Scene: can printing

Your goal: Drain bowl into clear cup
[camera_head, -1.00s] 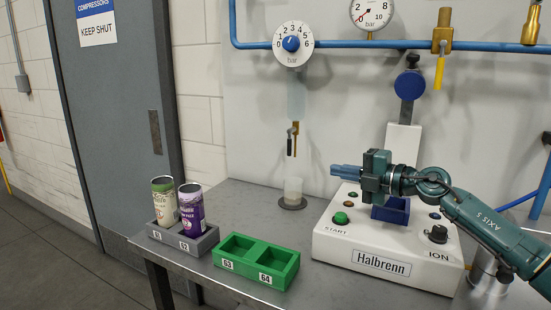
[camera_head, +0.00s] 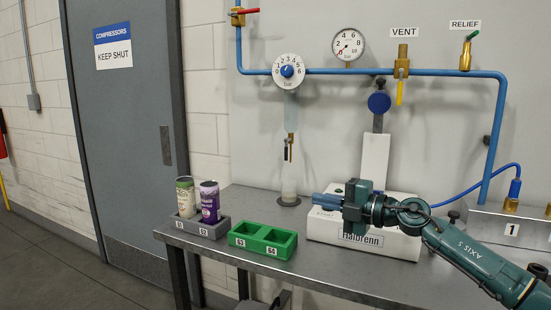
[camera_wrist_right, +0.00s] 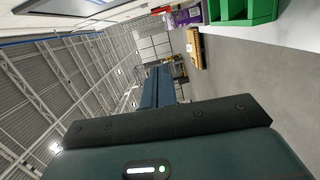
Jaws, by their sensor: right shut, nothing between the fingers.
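The bowl (camera_head: 290,108) is a pale translucent cylinder under the white 0–6 bar dial (camera_head: 288,70) on the wall. A brass drain with a dark lever (camera_head: 288,150) hangs below it. The clear cup (camera_head: 289,188) stands upright under the drain on a dark round pad (camera_head: 289,202); its contents cannot be made out. My right gripper (camera_head: 318,199) is shut and empty, pointing left, in front of the white Halbrenn machine and right of the cup, apart from it. Its fingers (camera_wrist_right: 158,88) also show in the right wrist view. My left gripper is not in view.
A grey rack (camera_head: 205,229) holds a green can (camera_head: 186,196) and a purple can (camera_head: 209,202). An empty green rack (camera_head: 262,240) stands beside it. The Halbrenn machine (camera_head: 400,240) is behind my right arm. Blue pipe (camera_head: 340,72) crosses the wall above.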

